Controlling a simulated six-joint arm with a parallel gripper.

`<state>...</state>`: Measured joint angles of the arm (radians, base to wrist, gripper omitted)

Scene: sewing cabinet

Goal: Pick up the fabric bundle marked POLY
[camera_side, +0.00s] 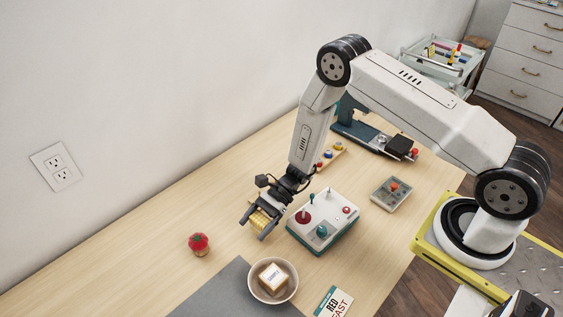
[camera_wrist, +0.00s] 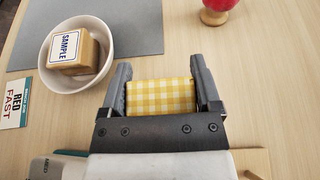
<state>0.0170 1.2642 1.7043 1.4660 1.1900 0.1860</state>
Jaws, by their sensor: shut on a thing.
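My gripper (camera_wrist: 160,92) is shut on a yellow-and-white checked fabric bundle (camera_wrist: 160,97). The bundle sits between both fingers in the wrist view. In the side view the gripper (camera_side: 257,222) holds the yellow bundle (camera_side: 259,219) left of the control box; how far above the table it is, I cannot tell. No label shows on the held bundle, so I cannot read whether it is marked POLY. A tan block marked SAMPLE (camera_wrist: 74,52) lies in a white bowl (camera_wrist: 104,32); the bowl also shows in the side view (camera_side: 292,289).
A red pincushion-like object (camera_side: 199,244) stands at the left. A white-and-teal control box (camera_side: 325,222) is right of the gripper. A card reading RED FAST (camera_wrist: 14,103) lies beside the bowl. A grey mat (camera_side: 225,290) lies in front. The table's left stretch is mostly clear.

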